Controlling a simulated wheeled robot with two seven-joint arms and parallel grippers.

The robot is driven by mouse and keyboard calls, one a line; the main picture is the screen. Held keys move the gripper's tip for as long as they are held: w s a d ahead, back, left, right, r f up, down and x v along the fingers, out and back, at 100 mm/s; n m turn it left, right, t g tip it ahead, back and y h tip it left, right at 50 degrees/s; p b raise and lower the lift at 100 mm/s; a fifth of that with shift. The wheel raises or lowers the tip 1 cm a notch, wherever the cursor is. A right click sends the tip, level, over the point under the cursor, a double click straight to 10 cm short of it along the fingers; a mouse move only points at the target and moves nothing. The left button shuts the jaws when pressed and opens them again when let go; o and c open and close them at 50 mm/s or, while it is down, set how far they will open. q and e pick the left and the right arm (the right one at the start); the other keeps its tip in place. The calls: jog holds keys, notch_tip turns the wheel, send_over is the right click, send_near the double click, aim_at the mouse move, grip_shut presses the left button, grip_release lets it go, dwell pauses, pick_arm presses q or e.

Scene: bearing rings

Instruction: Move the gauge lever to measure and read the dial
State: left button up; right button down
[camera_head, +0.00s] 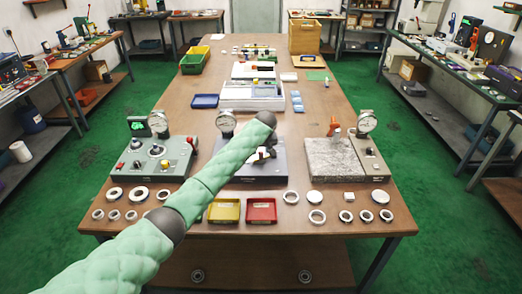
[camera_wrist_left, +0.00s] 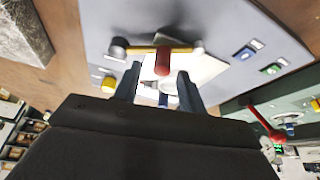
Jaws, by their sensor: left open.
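My left gripper (camera_head: 263,156) is over the middle grey gauge station (camera_head: 275,172) in the head view, partly hidden by my own arm. In the left wrist view, my left gripper (camera_wrist_left: 160,88) is open. A red cylindrical knob (camera_wrist_left: 163,62) shows near and between its two fingertips, in front of a yellow bar (camera_wrist_left: 150,49) on the grey station plate (camera_wrist_left: 225,25). I cannot tell whether the fingers touch the knob. The middle dial gauge (camera_head: 226,122) stands at the station's back left; its reading is too small to tell. My right gripper is not in view.
A green station (camera_head: 157,155) with its own dial stands left, a granite station (camera_head: 340,158) with a dial right. A red lever (camera_wrist_left: 264,124) is near the wrist view's right edge. Several rings, a yellow tray (camera_head: 224,211) and a red tray (camera_head: 262,211) line the front.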

pick_arm(q)
jog(key=shift+w+f, duration=0.25)
jog(key=shift+f, duration=0.2)
jog(key=shift+a+f, duration=0.1)
jog(key=shift+f, duration=0.35)
jog(key=shift+w+f, duration=0.1)
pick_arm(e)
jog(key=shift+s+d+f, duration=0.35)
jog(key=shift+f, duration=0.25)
pick_arm(q)
jog(key=shift+f, duration=0.1)
jog(key=shift+c, duration=0.2)
grip_shut()
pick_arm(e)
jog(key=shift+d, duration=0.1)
